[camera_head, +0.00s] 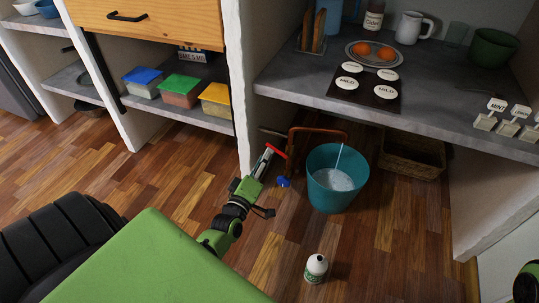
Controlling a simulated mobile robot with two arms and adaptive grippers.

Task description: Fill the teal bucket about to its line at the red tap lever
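The teal bucket (323,199) stands upright on the wooden floor under the counter. A thin pale stream falls into it, and pale, foamy-looking water (333,181) shows inside below the rim. The bucket's line cannot be made out. The red tap lever (276,151) is left of the bucket, by the copper-coloured pipe (318,131). My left gripper (266,158) is at the red lever, its fingertips touching it or very close. Whether the fingers are closed on it cannot be told.
A blue handle (283,182) sits just below the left gripper. A white bottle (316,268) stands on the floor in front. A wicker basket (412,156) is behind the bucket to the right. The grey counter (300,88) overhangs it. Floor right of the bottle is clear.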

